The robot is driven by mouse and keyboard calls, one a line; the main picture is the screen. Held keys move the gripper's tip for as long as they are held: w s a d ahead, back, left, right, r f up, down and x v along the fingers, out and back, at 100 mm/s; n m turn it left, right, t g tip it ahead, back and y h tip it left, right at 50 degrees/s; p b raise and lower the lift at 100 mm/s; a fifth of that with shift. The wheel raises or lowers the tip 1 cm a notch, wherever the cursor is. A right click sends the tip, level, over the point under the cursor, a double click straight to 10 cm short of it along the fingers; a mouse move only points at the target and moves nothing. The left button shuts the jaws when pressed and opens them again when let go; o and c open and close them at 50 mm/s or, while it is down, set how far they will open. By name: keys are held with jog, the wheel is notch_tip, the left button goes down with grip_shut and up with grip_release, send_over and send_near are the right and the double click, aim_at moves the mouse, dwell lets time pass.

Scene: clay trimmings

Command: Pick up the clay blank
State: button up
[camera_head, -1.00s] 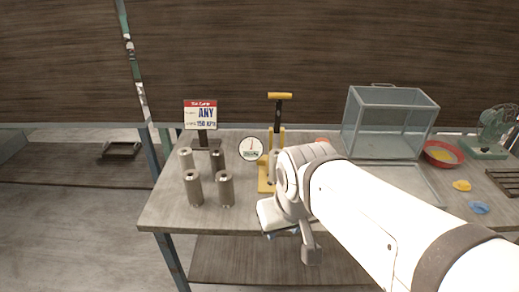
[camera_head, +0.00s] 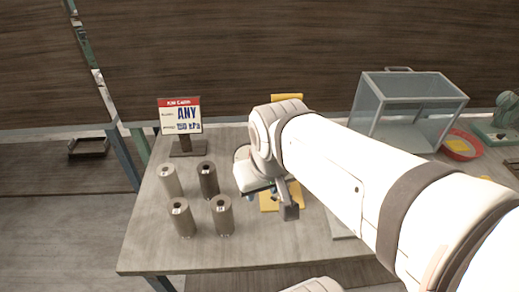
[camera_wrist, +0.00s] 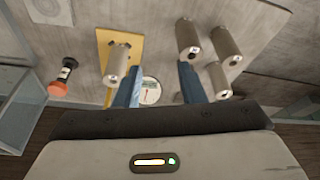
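Several grey-brown cylinders, each with a hole in its top, stand upright on the table's left in the head view: front left (camera_head: 181,218), front right (camera_head: 222,215), back left (camera_head: 170,180) and back right (camera_head: 208,180). I cannot tell which one is the clay blank. Another cylinder (camera_wrist: 118,64) stands on the yellow base (camera_wrist: 105,42) in the wrist view. My gripper (camera_wrist: 160,78) is open, its two blue fingers apart with nothing gripped. A round dial gauge (camera_wrist: 150,92) shows between the fingers. In the head view my arm hides much of the yellow base (camera_head: 283,198).
A sign on a stand (camera_head: 180,118) stands behind the cylinders. A glass case (camera_head: 405,110) and a red bowl (camera_head: 461,145) are at the right. An orange-ended black tool (camera_wrist: 63,78) lies beside the yellow base. The table's front left is bare.

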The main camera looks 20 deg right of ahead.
jog(key=shift+o, duration=0.4)
jog(key=shift+o, duration=0.9)
jog(key=shift+w+d+f, duration=0.15)
jog(key=shift+w+d, duration=0.05)
jog(key=o, duration=0.6)
jog(key=w+d+f+m, duration=0.1)
jog(key=w+d, duration=0.1)
jog(key=w, duration=0.1)
jog(key=w+d+f+m+h+b, duration=0.1)
jog(key=w+d+f, duration=0.1)
jog(key=w+d+f+m+b, duration=0.1)
jog(key=w+f+m, duration=0.1)
jog(key=w, duration=0.1)
jog(key=shift+w+d+f+h, duration=0.25)
jog(key=shift+w+d+h, duration=0.05)
jog(key=shift+d+h, duration=0.1)
jog(key=shift+o, duration=0.4)
jog(key=w+d+f+m+h+b, duration=0.1)
jog(key=w+d+f+m, duration=0.2)
jog(key=w+d+f, duration=0.2)
notch_tip(320, 180, down, 3)
jog(key=w, duration=0.2)
jog(key=shift+w+d+m+b, duration=0.3)
jog(key=shift+d, duration=0.1)
jog(key=x, duration=0.8)
jog(key=shift+w+d+r, duration=0.15)
jog(key=shift+w+d, duration=0.05)
jog(key=shift+d, duration=0.05)
